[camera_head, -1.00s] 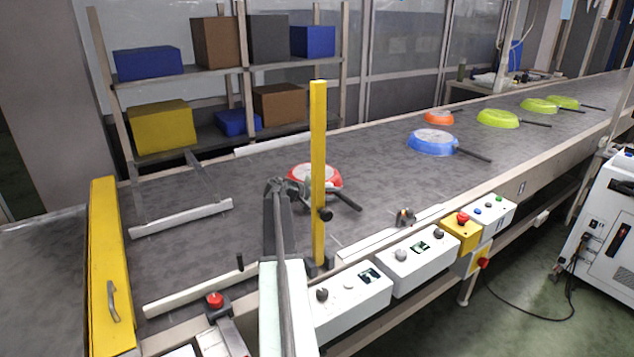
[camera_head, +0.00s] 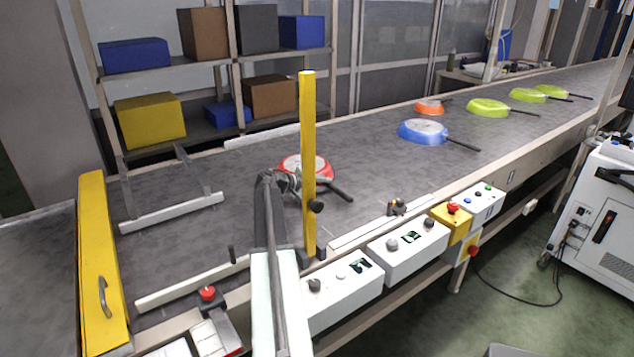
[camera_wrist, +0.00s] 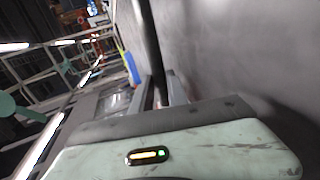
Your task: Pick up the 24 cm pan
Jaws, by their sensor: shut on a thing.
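A red pan (camera_head: 292,166) with a pale inside is on the near part of the conveyor belt in the head view, partly behind a yellow post. Its dark handle (camera_head: 340,191) points to the lower right. My gripper (camera_head: 291,181) is at the pan's near side, partly hidden by the post. In the wrist view my gripper (camera_wrist: 160,92) is shut on a dark bar (camera_wrist: 150,45), which looks like the red pan's handle. I cannot tell whether the pan is clear of the belt. No size marking is readable.
A blue pan (camera_head: 423,132), an orange pan (camera_head: 430,107) and several green pans (camera_head: 488,107) lie farther along the belt. The yellow post (camera_head: 308,150) stands close beside my gripper. White control boxes (camera_head: 408,250) line the near edge. A yellow barrier (camera_head: 98,265) stands at left.

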